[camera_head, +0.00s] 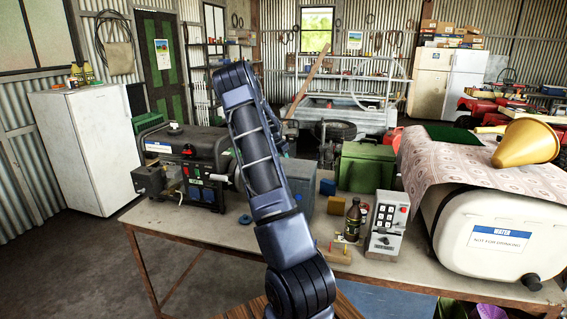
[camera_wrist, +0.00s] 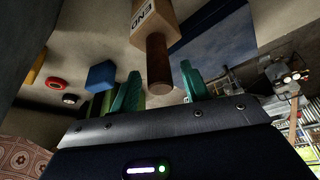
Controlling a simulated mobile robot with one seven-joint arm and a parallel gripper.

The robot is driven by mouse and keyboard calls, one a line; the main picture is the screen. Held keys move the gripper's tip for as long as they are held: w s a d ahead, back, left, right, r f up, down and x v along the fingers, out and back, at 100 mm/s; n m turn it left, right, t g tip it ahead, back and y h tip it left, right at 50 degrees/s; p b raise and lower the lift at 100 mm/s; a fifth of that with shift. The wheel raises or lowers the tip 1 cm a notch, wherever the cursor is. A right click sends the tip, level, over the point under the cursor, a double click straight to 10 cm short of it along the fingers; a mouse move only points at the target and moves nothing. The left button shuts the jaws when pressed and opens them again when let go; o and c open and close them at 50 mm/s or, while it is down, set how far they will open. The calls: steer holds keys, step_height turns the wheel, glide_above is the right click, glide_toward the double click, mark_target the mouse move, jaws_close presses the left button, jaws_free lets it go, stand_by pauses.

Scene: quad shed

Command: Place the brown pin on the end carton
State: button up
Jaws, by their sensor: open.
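The wrist view is upside down. In it, the end carton (camera_wrist: 158,17), a tan box lettered END, shows at the top. The brown pin (camera_wrist: 157,62), a plain cylinder, meets the carton's edge and appears to stand upright on it. My gripper (camera_wrist: 160,88) is open; its two green fingers lie apart, one on each side of the pin's line, and do not visibly touch it. In the head view my arm hides the gripper, pin and carton.
A blue block (camera_wrist: 100,75), yellow block (camera_wrist: 36,66) and red ring (camera_wrist: 54,84) lie nearby. On the table (camera_head: 225,232) stand a generator (camera_head: 195,160), a green box (camera_head: 366,167), a bottle (camera_head: 353,219), a switch box (camera_head: 387,224) and a white water tank (camera_head: 490,235).

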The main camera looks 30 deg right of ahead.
steer(key=v, duration=1)
steer(key=s+a+r+n+t+y, duration=0.1)
steer(key=s+a+r+n+y, duration=0.25)
steer(key=s+a+r, duration=0.7)
steer(key=s+a+r+n+t, duration=0.1)
steer(key=s+a+r+n, duration=0.15)
steer(key=s+a, duration=0.5)
steer(key=s+a+r+n+y, duration=0.1)
steer(key=s+a+n, duration=0.25)
steer(key=s, duration=0.65)
steer(key=s+a+r+n+t, duration=0.1)
steer(key=s+a+n, duration=0.1)
steer(key=s+a, duration=0.5)
steer(key=s+a+f+n, duration=0.1)
steer(key=s+a, duration=0.1)
steer(key=s, duration=0.4)
steer(key=s+a+f+n, duration=0.2)
steer(key=s, duration=0.5)
steer(key=shift+s, duration=0.2)
steer(key=shift+n, duration=0.25)
